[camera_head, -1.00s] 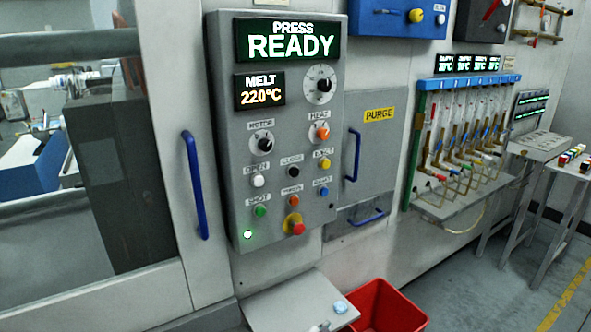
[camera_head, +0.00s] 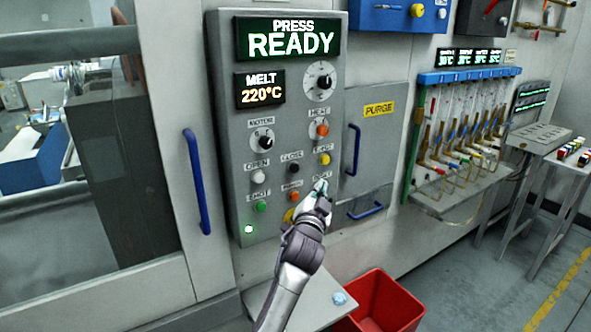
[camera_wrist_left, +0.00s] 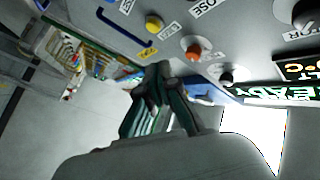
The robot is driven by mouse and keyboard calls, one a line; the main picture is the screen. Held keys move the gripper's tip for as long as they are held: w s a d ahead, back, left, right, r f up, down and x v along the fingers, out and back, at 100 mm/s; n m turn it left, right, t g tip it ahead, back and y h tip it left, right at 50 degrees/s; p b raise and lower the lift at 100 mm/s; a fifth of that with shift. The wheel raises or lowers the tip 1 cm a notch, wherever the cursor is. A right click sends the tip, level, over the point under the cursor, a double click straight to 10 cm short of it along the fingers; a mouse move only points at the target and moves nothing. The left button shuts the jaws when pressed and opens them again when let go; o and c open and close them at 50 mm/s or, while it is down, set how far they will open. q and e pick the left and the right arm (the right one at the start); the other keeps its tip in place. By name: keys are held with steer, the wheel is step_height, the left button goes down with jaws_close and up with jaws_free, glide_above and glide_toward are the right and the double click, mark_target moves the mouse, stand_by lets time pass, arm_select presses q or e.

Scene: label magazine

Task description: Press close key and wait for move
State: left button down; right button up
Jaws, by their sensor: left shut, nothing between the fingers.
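The close key (camera_head: 293,168) is a black button under the CLOSE label on the grey control panel (camera_head: 225,110). My left gripper (camera_head: 321,187) is shut and empty, in front of the panel's lower right, below and right of the close key. It covers the blue button and part of the yellow-and-red stop button. I cannot tell whether it touches the panel. In the left wrist view the shut fingers (camera_wrist_left: 160,78) point towards the panel, near the yellow eject button (camera_wrist_left: 153,24) and orange heat knob (camera_wrist_left: 193,52). The display (camera_head: 290,42) reads PRESS READY. My right gripper is out of view.
A blue door handle (camera_head: 197,183) is left of the panel. The purge door (camera_head: 375,140) with blue handles is to its right. A red bin (camera_head: 385,298) and a grey shelf (camera_head: 318,290) are below. Hoses hang from a blue manifold (camera_head: 470,75) at right.

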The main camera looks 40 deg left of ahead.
mark_target(294, 169)
arm_select(q)
steer(key=shift+w+a, duration=0.55)
steer(key=shift+a, duration=0.8)
steer(key=shift+w+a, duration=0.6)
steer(key=shift+a, duration=0.8)
steer(key=shift+w+a, duration=0.55)
steer(key=shift+a, duration=0.8)
steer(key=shift+w+a, duration=0.15)
steer(key=shift+a, duration=0.25)
